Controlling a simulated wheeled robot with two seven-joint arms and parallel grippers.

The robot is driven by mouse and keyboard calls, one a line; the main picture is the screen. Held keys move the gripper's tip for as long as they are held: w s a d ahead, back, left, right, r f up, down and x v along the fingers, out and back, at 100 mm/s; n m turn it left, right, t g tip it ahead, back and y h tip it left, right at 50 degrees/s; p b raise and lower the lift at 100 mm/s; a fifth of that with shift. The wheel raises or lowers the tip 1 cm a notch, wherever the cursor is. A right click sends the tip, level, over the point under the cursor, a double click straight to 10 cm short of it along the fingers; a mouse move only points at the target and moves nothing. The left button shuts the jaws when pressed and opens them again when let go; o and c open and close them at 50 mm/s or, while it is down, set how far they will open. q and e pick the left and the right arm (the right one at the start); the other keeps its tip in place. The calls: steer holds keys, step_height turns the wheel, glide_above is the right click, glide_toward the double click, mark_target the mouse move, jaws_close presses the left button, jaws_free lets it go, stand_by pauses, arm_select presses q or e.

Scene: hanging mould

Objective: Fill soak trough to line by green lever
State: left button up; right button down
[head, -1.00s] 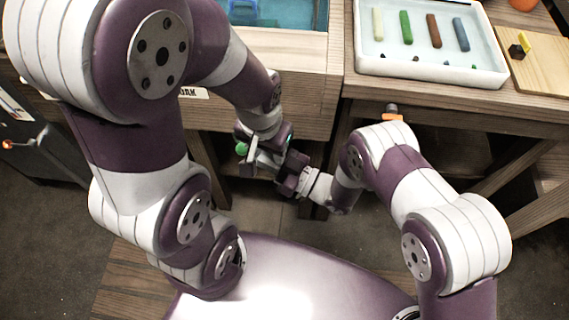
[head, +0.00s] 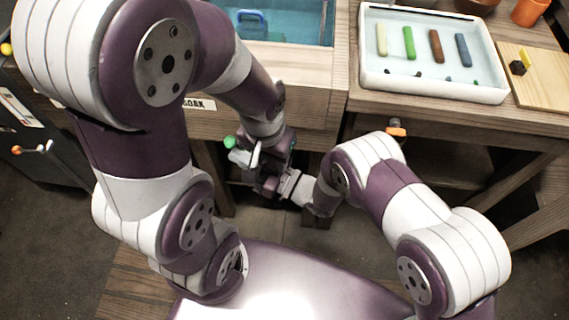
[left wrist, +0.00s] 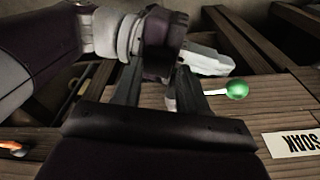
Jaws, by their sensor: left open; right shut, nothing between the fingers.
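The soak trough (head: 314,63) is a wooden box at the top of the head view. Blue water shows in it; I cannot make out a fill line. The green lever's round knob (head: 229,141) is below the trough front; it also shows in the left wrist view (left wrist: 237,90). My right gripper (head: 240,157) is shut and empty beside the knob; its pale fingers (left wrist: 207,63) point toward the lever. I cannot tell whether they touch. My left gripper (head: 258,155) is open, close to the right one; its dark fingers (left wrist: 160,72) show apart and partly overlap the right gripper.
A SOAK label (head: 200,104) is on the trough front. A blue object (head: 250,22) is in the water. A white tray (head: 435,88) with several coloured bars stands right. Orange-tipped levers are at the right table (head: 397,130) and left cabinet (head: 32,149).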

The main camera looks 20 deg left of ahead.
arm_select(q)
steer(key=shift+a+r, duration=0.2)
steer(key=shift+r, duration=0.05)
arm_select(e)
steer(key=shift+s+a+r, duration=0.1)
steer(key=shift+a+r, duration=0.1)
steer(key=shift+r, duration=0.1)
